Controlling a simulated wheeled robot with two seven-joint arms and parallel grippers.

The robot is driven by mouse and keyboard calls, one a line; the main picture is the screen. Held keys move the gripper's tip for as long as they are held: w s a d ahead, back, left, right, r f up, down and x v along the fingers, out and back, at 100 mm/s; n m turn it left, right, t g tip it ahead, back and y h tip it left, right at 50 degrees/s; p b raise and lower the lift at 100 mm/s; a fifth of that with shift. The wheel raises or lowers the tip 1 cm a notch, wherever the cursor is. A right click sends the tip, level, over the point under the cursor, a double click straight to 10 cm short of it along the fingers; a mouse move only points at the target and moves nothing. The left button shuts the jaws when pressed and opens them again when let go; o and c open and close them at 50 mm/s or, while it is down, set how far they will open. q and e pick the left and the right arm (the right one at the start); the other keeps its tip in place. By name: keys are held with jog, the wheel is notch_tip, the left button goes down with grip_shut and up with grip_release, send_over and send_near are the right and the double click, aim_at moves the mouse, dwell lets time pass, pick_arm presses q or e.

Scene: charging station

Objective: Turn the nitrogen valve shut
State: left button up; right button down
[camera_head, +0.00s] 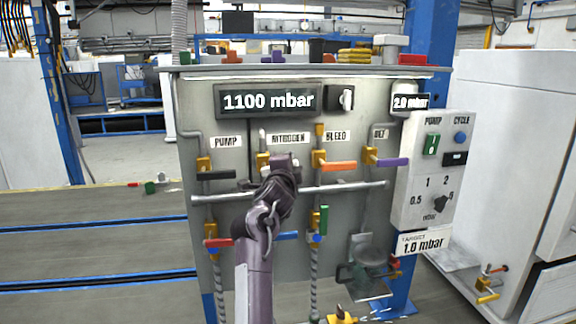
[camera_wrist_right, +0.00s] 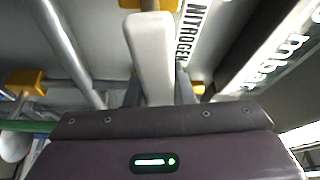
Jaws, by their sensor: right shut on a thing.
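The nitrogen valve (camera_head: 262,160) has a yellow body on the panel, under the label NITROGEN (camera_head: 289,138). My right gripper (camera_head: 281,166) is in front of it and covers most of its handle in the head view. In the right wrist view the pale grey-white handle (camera_wrist_right: 152,58) runs from the yellow body (camera_wrist_right: 150,4) at the top down between my fingers (camera_wrist_right: 160,92). The gripper is shut on it. The handle lies roughly parallel to the NITROGEN lettering (camera_wrist_right: 190,32). My left gripper is not in view.
The pump valve's black handle (camera_head: 216,175) is to the left and the bleed valve's orange handle (camera_head: 338,166) close to the right. A horizontal pipe (camera_head: 330,188) crosses below. The display (camera_head: 268,101) reads 1100 mbar; a target label (camera_head: 423,242) reads 1.0 mbar.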

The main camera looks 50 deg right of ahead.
jog(key=shift+f+m+g+y+b, duration=0.3)
jog(key=shift+f+m+b, duration=0.3)
jog(key=shift+m, duration=0.4)
jog(key=shift+s+f, duration=0.1)
jog(key=shift+f, duration=0.05)
jog(key=c, duration=1.2)
grip_release()
jog(key=shift+d, duration=0.1)
jog(key=shift+c, duration=0.2)
jog(key=b+v, duration=0.2)
jog(key=v, duration=0.6)
